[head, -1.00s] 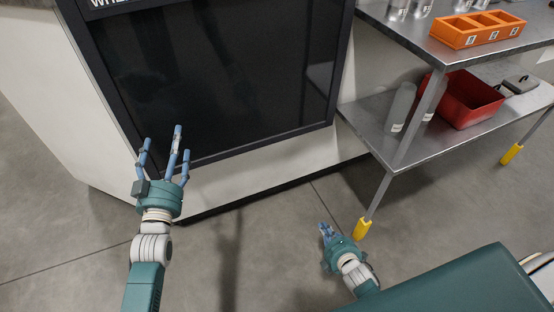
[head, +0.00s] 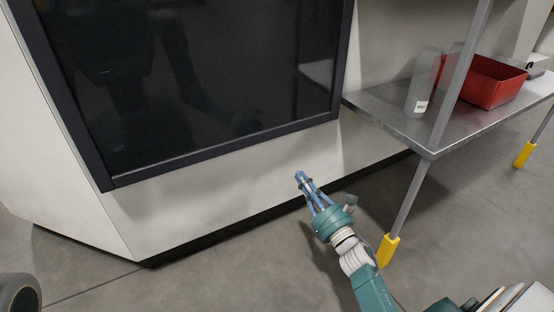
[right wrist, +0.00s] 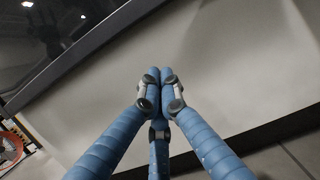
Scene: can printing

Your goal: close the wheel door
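The wheel door is the large dark glass panel with a black frame (head: 190,85) on the white machine. It lies along the machine's front; I cannot tell whether it is fully shut. In the right wrist view its dark frame (right wrist: 85,50) crosses the upper left. My right gripper (head: 301,178) is below and in front of the door's lower right part, apart from the frame. Its blue fingers (right wrist: 160,82) come together at the tips with nothing between them. My left gripper is out of view.
A metal shelf (head: 385,122) stands to the right, with a clear container (head: 422,85) and a red bin (head: 492,82) on it. Its legs have yellow feet (head: 388,250). The grey floor in front of the machine (head: 210,280) is mostly clear.

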